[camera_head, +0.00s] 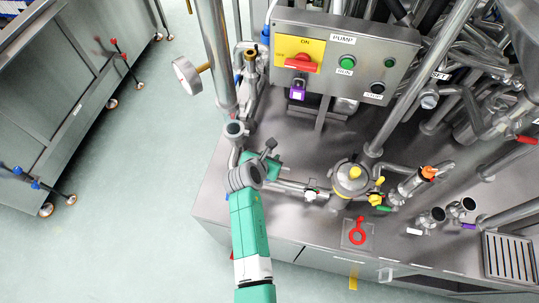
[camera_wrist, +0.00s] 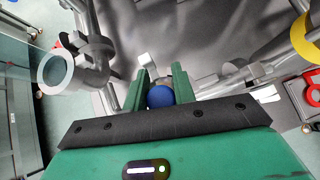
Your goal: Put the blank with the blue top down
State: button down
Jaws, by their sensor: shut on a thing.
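The blank's round blue top (camera_wrist: 160,97) shows in the wrist view between the green fingers of my gripper (camera_wrist: 161,76). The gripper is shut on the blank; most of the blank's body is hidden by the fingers. In the head view my gripper (camera_head: 274,165) is partly covered by my grey wrist, above the left part of the steel bench, and I cannot make out the blank there. Beside it, to the left, is an open upright pipe end (camera_head: 235,129); it also shows in the wrist view (camera_wrist: 56,72), apart from the fingers.
The steel bench top (camera_head: 222,192) is bare at its left front. A pipe with a valve body (camera_head: 352,177) runs to the right. A red ring tag (camera_head: 358,232) lies near the front. A control box (camera_head: 345,52) and a vertical post (camera_head: 213,55) stand behind.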

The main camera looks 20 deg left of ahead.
jog(key=shift+f, duration=0.25)
jog(key=c, duration=1.5)
grip_release()
jog(key=shift+c, duration=0.2)
jog(key=o, duration=0.4)
jog(key=shift+a, duration=0.2)
jog(key=shift+d+f, duration=0.1)
jog(key=shift+r, duration=0.2)
jog(key=p+v, duration=0.2)
jog(key=v, duration=1)
jog(key=shift+r, duration=0.5)
jog(key=shift+d, duration=0.15)
